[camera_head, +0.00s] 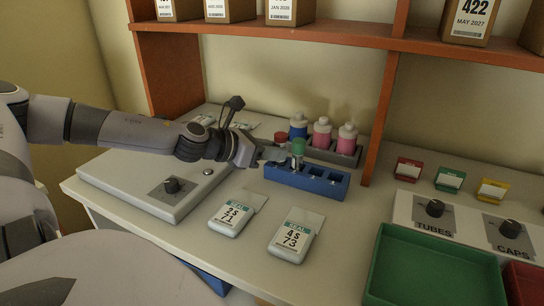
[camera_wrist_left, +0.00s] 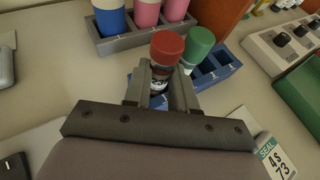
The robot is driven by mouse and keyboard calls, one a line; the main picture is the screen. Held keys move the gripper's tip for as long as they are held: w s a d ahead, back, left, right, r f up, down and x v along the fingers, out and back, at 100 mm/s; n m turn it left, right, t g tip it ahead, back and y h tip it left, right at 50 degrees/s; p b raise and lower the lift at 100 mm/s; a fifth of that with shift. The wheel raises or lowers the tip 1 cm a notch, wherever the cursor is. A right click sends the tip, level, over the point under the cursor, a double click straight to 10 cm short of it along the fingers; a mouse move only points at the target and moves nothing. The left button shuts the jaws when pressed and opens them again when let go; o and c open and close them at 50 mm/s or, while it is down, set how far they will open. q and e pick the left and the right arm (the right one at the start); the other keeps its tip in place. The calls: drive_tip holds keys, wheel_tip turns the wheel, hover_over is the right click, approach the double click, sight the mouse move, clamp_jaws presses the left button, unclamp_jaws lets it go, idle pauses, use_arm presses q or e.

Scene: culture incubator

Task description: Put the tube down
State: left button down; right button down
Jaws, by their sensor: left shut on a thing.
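My left gripper (camera_head: 258,150) is at the left end of the blue rack (camera_head: 318,182). In the left wrist view its fingers (camera_wrist_left: 161,86) are shut around a tube with a red cap (camera_wrist_left: 167,44). The red cap also shows in the head view (camera_head: 281,137). The tube is over the rack's left end; its lower end is hidden, so I cannot tell whether it sits in a slot. A green-capped tube (camera_head: 298,149) stands in the rack beside it. Slots to the right look empty. My right gripper is not in view.
Behind the rack, a grey holder (camera_head: 345,157) carries blue and pink bottles (camera_head: 322,133). Seal packets (camera_head: 297,232) lie in front. A grey device with a knob (camera_head: 140,187) is at left. A green tray (camera_head: 435,270) and TUBES/CAPS dials are at right.

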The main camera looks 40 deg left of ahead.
use_arm(q)
drive_tip(key=shift+f, duration=0.4)
drive_tip(key=shift+r, duration=0.1)
drive_tip(key=shift+f, duration=0.2)
drive_tip(key=c, duration=0.9)
unclamp_jaws()
drive_tip(key=shift+r, duration=0.1)
